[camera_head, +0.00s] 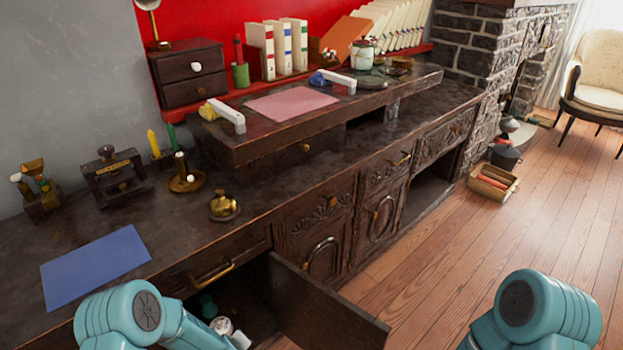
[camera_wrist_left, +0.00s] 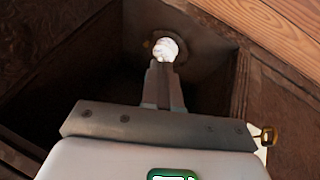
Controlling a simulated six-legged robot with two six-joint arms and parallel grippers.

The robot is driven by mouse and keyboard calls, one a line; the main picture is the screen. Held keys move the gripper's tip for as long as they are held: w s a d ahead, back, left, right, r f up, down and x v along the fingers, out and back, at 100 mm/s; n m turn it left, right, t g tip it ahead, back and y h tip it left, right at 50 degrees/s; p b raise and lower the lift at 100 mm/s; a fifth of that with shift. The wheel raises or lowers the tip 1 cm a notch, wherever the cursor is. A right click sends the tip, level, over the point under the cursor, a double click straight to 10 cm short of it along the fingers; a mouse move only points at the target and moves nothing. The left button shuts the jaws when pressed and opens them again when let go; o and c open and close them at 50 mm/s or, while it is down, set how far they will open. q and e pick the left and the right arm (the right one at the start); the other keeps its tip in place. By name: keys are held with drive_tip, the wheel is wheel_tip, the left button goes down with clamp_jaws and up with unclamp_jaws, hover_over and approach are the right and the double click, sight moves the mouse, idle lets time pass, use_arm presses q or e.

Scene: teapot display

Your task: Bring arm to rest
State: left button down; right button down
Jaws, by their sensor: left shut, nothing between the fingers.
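A small white rounded thing on a brownish round base (camera_wrist_left: 166,49) lies just beyond the fingertips. Nothing is held between the fingers. In the head view my left arm (camera_head: 135,310) comes in at the bottom left beside the drawer, and its fingers are hidden. My right arm (camera_head: 540,310) shows at the bottom right, with its gripper out of view.
A blue sheet (camera_head: 95,265) and a brass bell (camera_head: 223,206) lie on the dark desk above. The wooden floor (camera_head: 430,270) to the right is mostly clear.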

use_arm(q)
drive_tip(key=s+d+r+m+g+h+p, duration=0.1)
drive_tip(key=s+d+r+m+g+h, duration=0.15)
drive_tip(key=s, duration=0.55)
drive_tip(key=s+d+r+m+g+h, duration=0.1)
drive_tip(key=s+d+r+m, duration=0.15)
drive_tip(key=s, duration=0.55)
drive_tip(key=s+d+r+m+g+h+p, duration=0.1)
drive_tip(key=s+d+m+g+h, duration=0.2)
drive_tip(key=s, duration=0.5)
wheel_tip(320, 180, up, 20)
drive_tip(key=y+p, duration=0.1)
drive_tip(key=p, duration=1.8)
drive_tip(key=shift+d+t, duration=0.15)
drive_tip(key=shift+t, duration=0.3)
drive_tip(key=shift+f, duration=0.1)
